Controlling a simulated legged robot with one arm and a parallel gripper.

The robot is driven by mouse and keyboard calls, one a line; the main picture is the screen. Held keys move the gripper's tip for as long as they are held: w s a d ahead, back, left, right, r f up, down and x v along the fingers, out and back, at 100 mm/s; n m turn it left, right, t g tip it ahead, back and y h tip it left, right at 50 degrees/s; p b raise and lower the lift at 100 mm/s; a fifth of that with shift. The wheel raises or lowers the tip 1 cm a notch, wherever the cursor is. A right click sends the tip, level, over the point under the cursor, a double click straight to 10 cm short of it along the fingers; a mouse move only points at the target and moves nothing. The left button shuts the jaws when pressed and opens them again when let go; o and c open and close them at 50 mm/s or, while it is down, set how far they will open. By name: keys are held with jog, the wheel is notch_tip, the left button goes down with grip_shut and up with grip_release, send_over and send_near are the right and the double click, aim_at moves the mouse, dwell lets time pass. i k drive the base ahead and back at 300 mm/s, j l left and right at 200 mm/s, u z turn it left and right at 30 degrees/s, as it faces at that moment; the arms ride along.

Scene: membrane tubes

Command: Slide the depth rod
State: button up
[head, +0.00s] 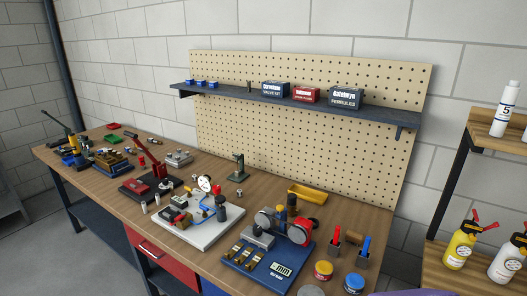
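My gripper is not in view. I cannot make out for sure which part is the depth rod; the parts on the bench are small in this view. A small dark green stand (239,168) stands upright towards the back of the wooden workbench (205,166). A white plate (200,238) in the middle carries a round gauge (205,184) and blue tubing. A blue base (268,268) in front right carries brass-coloured pieces and a grey and red device (299,232). A red lever press (147,160) stands left of the white plate.
A shelf (300,101) with boxes hangs on the pegboard (305,145) behind the bench. A wooden rack (455,205) with bottles stands further right. Grey floor (70,262) is free at lower left.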

aim_at(236, 156)
jog(key=i+j+z, duration=0.25)
jog(key=j+z, duration=0.25)
jog(key=i+j+z, duration=0.25)
jog(key=j, duration=0.2)
jog(key=j+z, duration=0.25)
jog(key=k+j, duration=0.05)
jog(key=j, duration=0.05)
